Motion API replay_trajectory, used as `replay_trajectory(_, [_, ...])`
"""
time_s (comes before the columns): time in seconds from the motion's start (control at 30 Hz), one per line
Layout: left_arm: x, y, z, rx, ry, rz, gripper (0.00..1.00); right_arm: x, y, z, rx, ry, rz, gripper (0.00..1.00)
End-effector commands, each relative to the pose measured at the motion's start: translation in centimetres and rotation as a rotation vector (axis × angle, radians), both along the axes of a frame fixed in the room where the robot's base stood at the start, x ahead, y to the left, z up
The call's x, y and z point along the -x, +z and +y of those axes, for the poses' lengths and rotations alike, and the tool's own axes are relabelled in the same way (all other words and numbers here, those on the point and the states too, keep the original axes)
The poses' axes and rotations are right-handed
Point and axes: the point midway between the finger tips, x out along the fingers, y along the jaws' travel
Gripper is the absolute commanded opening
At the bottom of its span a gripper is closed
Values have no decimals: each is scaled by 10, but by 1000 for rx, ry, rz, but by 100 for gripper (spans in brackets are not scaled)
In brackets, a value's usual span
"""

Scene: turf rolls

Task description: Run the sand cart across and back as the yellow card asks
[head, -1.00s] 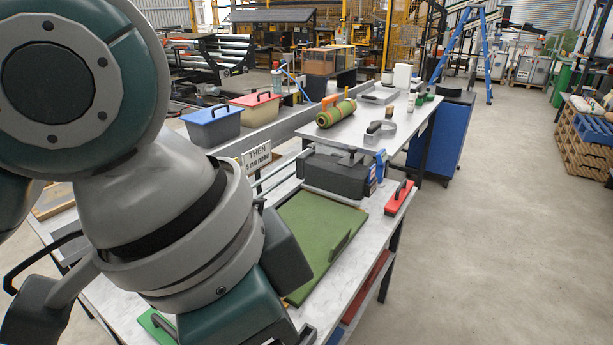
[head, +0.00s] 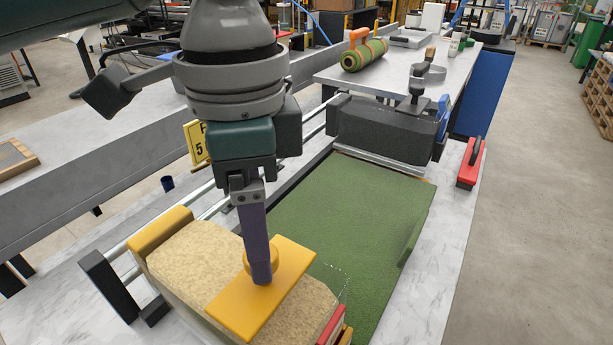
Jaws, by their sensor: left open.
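The sand cart (head: 190,265) stands at the near end of two pale rails (head: 210,190). It has a sandy top, a yellow end block and a yellow plate (head: 285,285) with a round knob (head: 247,258). My left gripper (head: 261,275) points down with its purple fingers at the knob. It is open, and whether it touches the knob is unclear. A green turf sheet (head: 350,220) lies beyond the cart. My right gripper is out of view.
A black cart (head: 385,130) stands at the turf's far end. A red block with a black handle (head: 470,165) sits at the table's right edge. A rolled turf (head: 364,54) lies on the table behind. Bare marble (head: 450,240) runs along the right.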

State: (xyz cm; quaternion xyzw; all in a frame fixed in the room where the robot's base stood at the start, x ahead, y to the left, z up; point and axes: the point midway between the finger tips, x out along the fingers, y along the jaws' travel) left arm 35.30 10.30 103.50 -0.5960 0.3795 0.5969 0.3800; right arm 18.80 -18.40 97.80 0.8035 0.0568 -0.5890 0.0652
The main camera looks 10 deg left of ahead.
Motion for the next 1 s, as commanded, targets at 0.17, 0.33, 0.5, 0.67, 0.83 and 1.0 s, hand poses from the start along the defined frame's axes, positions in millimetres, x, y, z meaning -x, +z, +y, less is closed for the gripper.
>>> replay_trajectory(0.17, [1, -30, 0, -1, 1, 2, 71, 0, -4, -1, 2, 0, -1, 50])
replay_trajectory(0.33, [0, -42, 0, 0, 0, 0, 71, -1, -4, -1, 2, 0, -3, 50])
replay_trajectory(0.5, [0, -44, 0, 0, 0, -1, 71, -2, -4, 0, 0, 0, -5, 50])
replay_trajectory(0.67, [0, -43, 0, 0, 0, -1, 64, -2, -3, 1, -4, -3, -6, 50])
replay_trajectory(0.83, [0, -43, 0, 0, 0, -1, 45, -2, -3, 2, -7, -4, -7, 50])
replay_trajectory(1.0, [0, -43, 0, 0, 0, -1, 26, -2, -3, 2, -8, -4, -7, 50])
